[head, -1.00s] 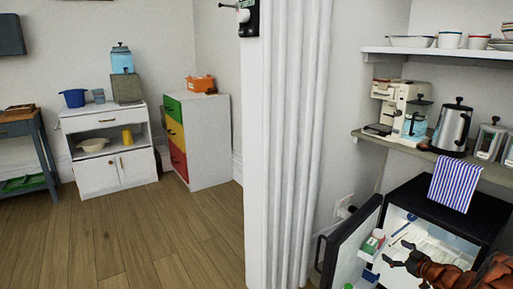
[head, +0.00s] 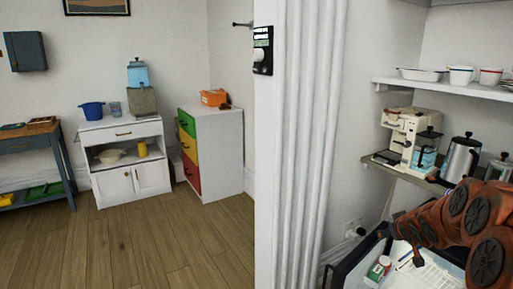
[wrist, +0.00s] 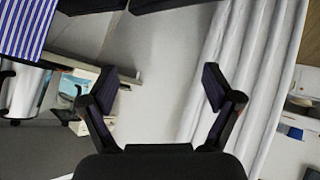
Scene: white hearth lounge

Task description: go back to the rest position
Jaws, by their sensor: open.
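My gripper (wrist: 160,86) is open and empty in the wrist view, its two dark fingers spread wide with a pale wall behind them. In the head view my orange-brown arm reaches in from the right edge, and my gripper (head: 388,231) is its dark end, in front of the coffee machine's shelf and above the open mini fridge in the picture. The fridge interior (head: 432,274) is bright, with a small white and green container (head: 378,269) near the door (head: 345,262). Most of the fridge is cut off or hidden by my arm.
A white fluted pillar (head: 300,150) stands between the fridge nook and the room. A coffee machine (head: 408,138) and a kettle (head: 460,158) stand on the shelf. A blue-striped towel (wrist: 24,25) shows in the wrist view. Wooden floor (head: 150,240) is free at left.

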